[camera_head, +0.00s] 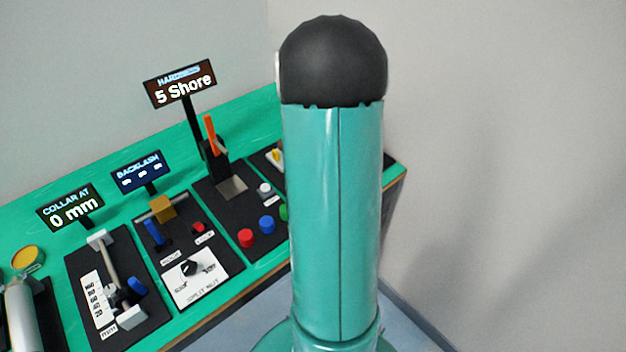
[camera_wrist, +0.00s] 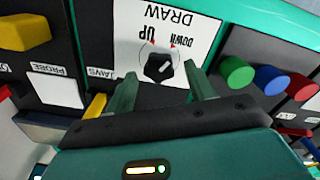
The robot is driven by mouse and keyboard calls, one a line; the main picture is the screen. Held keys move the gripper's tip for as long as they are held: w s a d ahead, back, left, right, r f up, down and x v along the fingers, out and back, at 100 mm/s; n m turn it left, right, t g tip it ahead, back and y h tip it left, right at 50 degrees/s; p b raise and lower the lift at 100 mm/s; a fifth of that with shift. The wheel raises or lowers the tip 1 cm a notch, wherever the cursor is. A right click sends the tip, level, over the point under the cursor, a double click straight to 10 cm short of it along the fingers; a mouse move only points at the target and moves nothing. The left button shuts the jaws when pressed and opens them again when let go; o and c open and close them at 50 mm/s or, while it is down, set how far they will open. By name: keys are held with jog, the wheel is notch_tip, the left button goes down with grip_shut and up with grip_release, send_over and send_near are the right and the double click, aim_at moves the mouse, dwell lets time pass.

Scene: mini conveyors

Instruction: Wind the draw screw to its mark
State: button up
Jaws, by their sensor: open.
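In the wrist view, a black dial (camera_wrist: 158,67) with a pale pointer line sits on a white plate (camera_wrist: 133,57) marked DRAW, UP and DOWN, seen upside down. My gripper (camera_wrist: 163,88) is open, its two green fingers apart on either side of the dial in the picture. I see no contact and cannot tell the height gap. In the head view I cannot make out this plate or my fingers; my arm covers that part of the bench. The draw screw itself and its mark cannot be identified for certain.
In the wrist view, green (camera_wrist: 237,72), blue (camera_wrist: 271,80) and red (camera_wrist: 302,87) buttons lie right of the dial, a yellow block (camera_wrist: 25,32) left. The head view shows displays: COLLAR AT 0 mm (camera_head: 70,207), BACKLASH (camera_head: 138,171), 5 Shore (camera_head: 181,84), and a SPLIT NUT dial (camera_head: 190,268).

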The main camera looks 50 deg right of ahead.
notch_tip(320, 180, up, 14)
jog(key=shift+f, duration=0.15)
dwell(0.7)
jog(key=w+a+r+m+t+h, duration=0.15)
jog(key=a+r, duration=0.25)
jog(key=a, duration=1)
jog(key=a+r+t+y, duration=0.15)
jog(key=a+r, duration=0.35)
jog(key=a, duration=0.8)
jog(key=s+a+m+t, duration=0.1)
jog(key=s+a+t, duration=0.1)
jog(key=s+a, duration=0.3)
jog(key=a, duration=0.3)
jog(key=shift+s+a+f+t, duration=0.15)
jog(key=shift+a+f+t, duration=0.05)
jog(key=shift+a+t, duration=0.15)
